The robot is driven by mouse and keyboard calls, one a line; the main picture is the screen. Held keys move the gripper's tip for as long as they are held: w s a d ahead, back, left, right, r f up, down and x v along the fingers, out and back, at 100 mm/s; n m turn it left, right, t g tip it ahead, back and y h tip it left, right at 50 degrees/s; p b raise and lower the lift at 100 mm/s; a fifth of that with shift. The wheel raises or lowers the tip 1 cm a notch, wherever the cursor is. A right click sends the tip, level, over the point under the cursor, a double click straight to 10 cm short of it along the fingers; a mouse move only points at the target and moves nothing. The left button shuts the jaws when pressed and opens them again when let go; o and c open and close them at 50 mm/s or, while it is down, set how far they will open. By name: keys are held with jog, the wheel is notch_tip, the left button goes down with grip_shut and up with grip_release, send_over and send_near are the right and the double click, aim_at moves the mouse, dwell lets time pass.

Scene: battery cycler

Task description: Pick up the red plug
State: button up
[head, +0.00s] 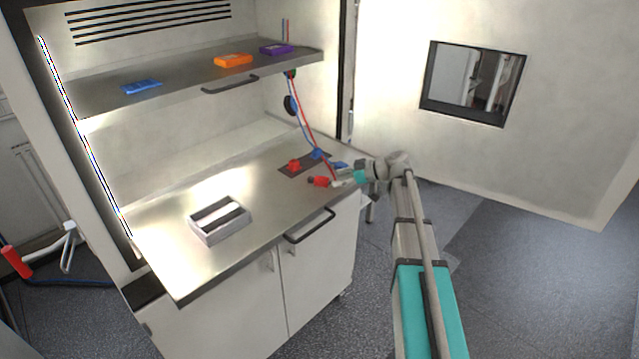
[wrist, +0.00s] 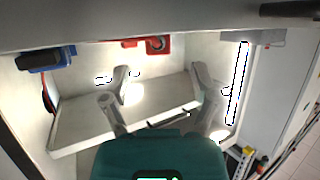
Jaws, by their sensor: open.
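The red plug (head: 320,181) lies near the front right edge of the steel worktop, at the end of a red cable (head: 308,130). My gripper (head: 338,183) is just to its right in the head view, with its fingers towards the plug. In the wrist view my gripper (wrist: 160,76) shows two fingers spread apart with nothing between them. A red part with a dark round opening (wrist: 150,43) shows beyond the fingertips there; I cannot tell whether it is the plug or the red socket.
A red socket (head: 294,165) and a blue socket (head: 317,154) sit on a dark plate behind the plug. A blue plug (head: 340,165) lies close to my gripper. A grey tray (head: 220,235) stands on the left worktop. The shelf (head: 180,92) overhangs the back.

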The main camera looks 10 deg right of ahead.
aim_at(328, 179)
jog(key=x, duration=0.1)
jog(key=b+x, duration=0.1)
jog(key=x, duration=0.1)
jog(key=shift+f, duration=0.3)
jog(key=shift+w+a+f+b, duration=0.15)
jog(key=shift+w+a+b, duration=0.2)
jog(key=shift+a, duration=0.3)
grip_shut()
jog(key=shift+r, duration=0.2)
notch_tip(328, 179, up, 2)
jog(key=p, duration=0.2)
jog(key=shift+r+p, duration=0.1)
jog(key=shift+p, duration=0.25)
jog(key=s+d+r+p, duration=0.4)
jog(key=s+r+p, duration=0.6)
jog(key=s, duration=0.3)
jog(key=shift+s+r, duration=0.25)
